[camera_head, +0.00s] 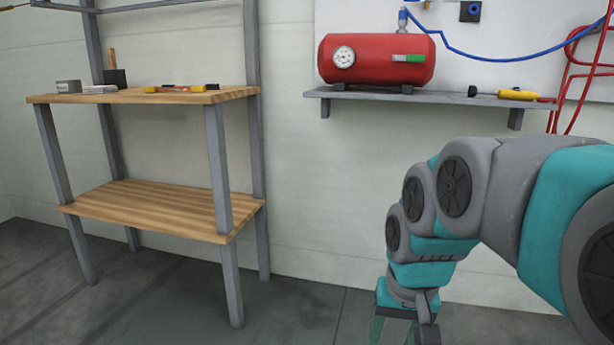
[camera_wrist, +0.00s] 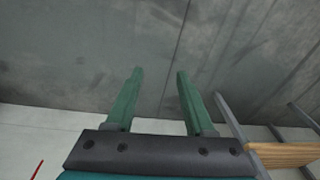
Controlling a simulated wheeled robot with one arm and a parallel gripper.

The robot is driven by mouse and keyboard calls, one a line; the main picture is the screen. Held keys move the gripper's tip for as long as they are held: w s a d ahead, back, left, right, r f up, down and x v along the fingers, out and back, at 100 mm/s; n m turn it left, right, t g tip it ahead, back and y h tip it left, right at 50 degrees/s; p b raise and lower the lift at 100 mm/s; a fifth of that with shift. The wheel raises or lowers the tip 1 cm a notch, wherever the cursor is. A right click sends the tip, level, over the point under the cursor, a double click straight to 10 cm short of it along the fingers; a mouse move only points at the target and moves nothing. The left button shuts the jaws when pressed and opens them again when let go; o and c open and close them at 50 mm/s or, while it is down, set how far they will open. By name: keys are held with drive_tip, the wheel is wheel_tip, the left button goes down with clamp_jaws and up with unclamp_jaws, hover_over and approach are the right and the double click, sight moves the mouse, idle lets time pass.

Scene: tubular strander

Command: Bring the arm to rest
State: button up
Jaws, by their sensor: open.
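My gripper (camera_wrist: 158,92) shows in the wrist view with its two green fingers apart and nothing between them. Beyond the fingers is bare grey floor. In the head view my arm, teal and grey, reaches in from the right edge and bends down. My gripper (camera_head: 395,328) hangs at its end near the bottom edge, and its fingertips are cut off by the frame. It is apart from the bench and the wall shelf.
A wooden workbench (camera_head: 140,207) with grey legs stands at left, with small tools on its top. A grey wall shelf (camera_head: 450,100) holds a red tank (camera_head: 385,60) and a yellow-handled tool (camera_head: 517,94). Red tubing (camera_head: 568,80) hangs at right. Open floor (camera_head: 300,310) lies between bench and arm.

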drive_tip(key=s+d+f+n+g, duration=0.1)
drive_tip(key=s+f, duration=0.4)
drive_tip(key=s, duration=0.4)
drive_tip(key=s+d+f+n+g, duration=0.15)
drive_tip(key=s+f, duration=0.25)
drive_tip(key=s, duration=0.4)
wheel_tip(320, 180, up, 14)
drive_tip(key=p, duration=1.4)
drive_tip(key=shift+s+a+m+h+p, duration=0.3)
drive_tip(key=shift+s+m+p, duration=0.05)
